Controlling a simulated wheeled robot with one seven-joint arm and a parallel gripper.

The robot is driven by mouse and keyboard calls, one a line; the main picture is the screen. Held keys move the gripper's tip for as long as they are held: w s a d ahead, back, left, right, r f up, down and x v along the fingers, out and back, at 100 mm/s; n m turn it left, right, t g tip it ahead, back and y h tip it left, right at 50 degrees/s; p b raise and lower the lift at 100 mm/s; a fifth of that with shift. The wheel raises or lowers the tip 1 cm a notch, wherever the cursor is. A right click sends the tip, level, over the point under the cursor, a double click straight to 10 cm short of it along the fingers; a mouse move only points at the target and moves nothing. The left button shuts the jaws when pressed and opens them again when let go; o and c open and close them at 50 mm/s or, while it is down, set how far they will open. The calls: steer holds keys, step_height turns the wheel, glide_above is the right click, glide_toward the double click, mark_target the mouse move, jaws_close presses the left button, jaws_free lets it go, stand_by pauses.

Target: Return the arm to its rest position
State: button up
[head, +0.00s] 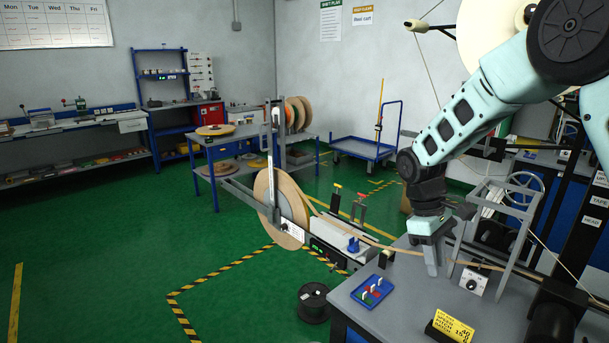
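My arm reaches in from the upper right in the head view, bent at a dark joint. It hangs down to my gripper (432,268), which points downward just over the grey workbench (400,310). The pale fingers look close together, but at this size I cannot tell whether a gap lies between them. A tan tape strip (385,245) runs from the large tape reel (283,205) on the left to the bench, passing beside or behind my gripper. I cannot tell whether the fingers touch it.
A blue tray (371,293) with small coloured pieces lies left of my gripper. A metal frame (505,225) and a small dial box (474,281) stand close on its right. A yellow sign (453,327) is at the bench front. A black spool (314,302) sits on the floor. Open green floor lies left.

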steer(key=s+a+r+t+y, duration=0.1)
steer(key=s+a+r, duration=0.1)
steer(key=s+a, duration=0.45)
steer(key=s+a+r+t+y, duration=0.1)
steer(key=s+a+r, duration=0.2)
steer(key=s+a, duration=0.5)
steer(key=s, duration=0.5)
steer(key=s+a+t+y, duration=0.1)
steer(key=s+a, duration=0.2)
steer(key=s, duration=0.5)
steer(key=shift+a+r+b, duration=0.15)
steer(key=shift+a+b, duration=0.05)
steer(key=shift+b, duration=0.15)
steer(key=shift+d, duration=0.15)
